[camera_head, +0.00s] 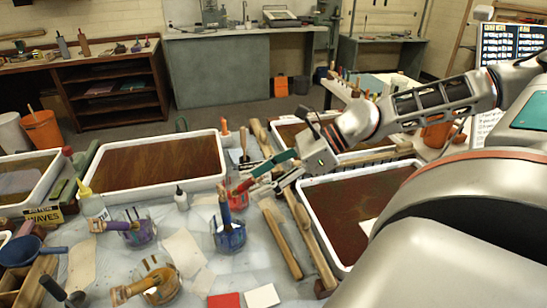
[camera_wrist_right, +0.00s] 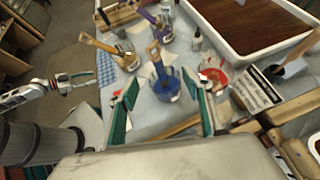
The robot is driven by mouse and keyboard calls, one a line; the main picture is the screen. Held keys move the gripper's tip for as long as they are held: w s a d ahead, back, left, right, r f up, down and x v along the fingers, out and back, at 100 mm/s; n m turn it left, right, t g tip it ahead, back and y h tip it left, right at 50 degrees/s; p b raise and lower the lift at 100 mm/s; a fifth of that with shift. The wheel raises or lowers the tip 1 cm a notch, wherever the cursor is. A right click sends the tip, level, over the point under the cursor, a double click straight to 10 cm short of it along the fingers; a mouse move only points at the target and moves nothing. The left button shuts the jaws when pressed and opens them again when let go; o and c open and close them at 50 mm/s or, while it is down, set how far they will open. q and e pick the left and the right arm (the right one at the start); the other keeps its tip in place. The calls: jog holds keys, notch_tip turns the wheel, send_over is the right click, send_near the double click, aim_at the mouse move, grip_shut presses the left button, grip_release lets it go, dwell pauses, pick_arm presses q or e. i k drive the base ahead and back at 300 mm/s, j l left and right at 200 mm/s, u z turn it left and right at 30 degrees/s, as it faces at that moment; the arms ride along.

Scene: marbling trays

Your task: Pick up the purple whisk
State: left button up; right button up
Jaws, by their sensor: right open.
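The purple whisk (camera_head: 112,226) leans in a clear jar with purple liquid (camera_head: 140,232), left of the table's middle. Its purple handle points left; its lower end is hidden in the jar. In the right wrist view the whisk (camera_wrist_right: 148,17) shows near the top, beyond the blue jar. My right gripper (camera_head: 246,186) is open and empty, above the table and right of the whisk, well apart from it. In the right wrist view its teal fingers (camera_wrist_right: 162,78) stand wide. My left gripper (camera_wrist_right: 78,80) shows small at the left there; its opening is unclear.
A blue jar (camera_head: 229,238) with a whisk stands between my right gripper and the purple jar. An ochre jar (camera_head: 166,289) stands in front. A white bottle (camera_head: 181,198), a yellow-tipped bottle (camera_head: 91,203) and a marbling tray (camera_head: 98,176) stand close by. Wooden bars (camera_head: 281,238) lie at the right.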

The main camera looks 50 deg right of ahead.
aim_at(101, 226)
jog(key=k, duration=1)
